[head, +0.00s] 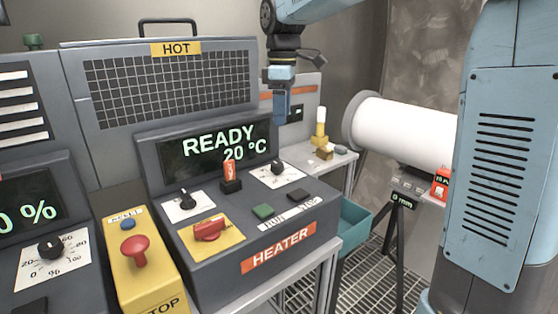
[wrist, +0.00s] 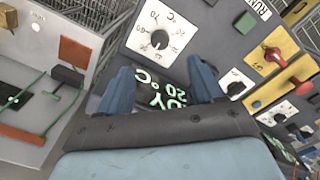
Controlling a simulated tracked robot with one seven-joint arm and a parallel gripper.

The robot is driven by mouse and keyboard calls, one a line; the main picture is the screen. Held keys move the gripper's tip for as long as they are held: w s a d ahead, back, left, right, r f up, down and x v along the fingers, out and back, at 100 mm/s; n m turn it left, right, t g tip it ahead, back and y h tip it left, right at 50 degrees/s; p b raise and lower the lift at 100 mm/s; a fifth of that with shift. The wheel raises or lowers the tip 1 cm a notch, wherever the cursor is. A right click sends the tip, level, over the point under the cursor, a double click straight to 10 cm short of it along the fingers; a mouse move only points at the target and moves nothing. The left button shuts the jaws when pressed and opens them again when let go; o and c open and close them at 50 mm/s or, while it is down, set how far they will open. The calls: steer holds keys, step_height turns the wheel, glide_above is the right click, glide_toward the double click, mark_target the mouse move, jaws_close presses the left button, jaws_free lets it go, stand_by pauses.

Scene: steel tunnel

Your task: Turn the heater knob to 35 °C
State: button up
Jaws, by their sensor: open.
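The heater knob (head: 277,167) is a small black knob on a white dial plate, at the upper right of the grey heater console (head: 195,268). In the wrist view the knob (wrist: 160,40) sits in the middle of its °C dial, just beyond the fingertips. The knob's exact pointer setting is too small to read surely. The heater display (head: 220,145) reads READY 20 °C. My gripper (head: 282,110) is above and behind the knob, pointing down, apart from it. In the wrist view my gripper (wrist: 160,68) has its two blue fingers spread with nothing between them.
A second black knob (head: 184,199), a red switch (head: 209,230) on yellow, an upright orange-topped piece (head: 230,175) and green (head: 263,211) and black (head: 298,195) buttons share the console. A yellow stop box (head: 135,260) stands left.

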mark_target(279, 163)
steer(key=shift+n, duration=0.3)
steer(key=f, duration=0.9)
steer(key=w+a+f, duration=0.1)
steer(key=f, duration=0.4)
steer(key=shift+d, duration=0.1)
steer(key=c, duration=1.1)
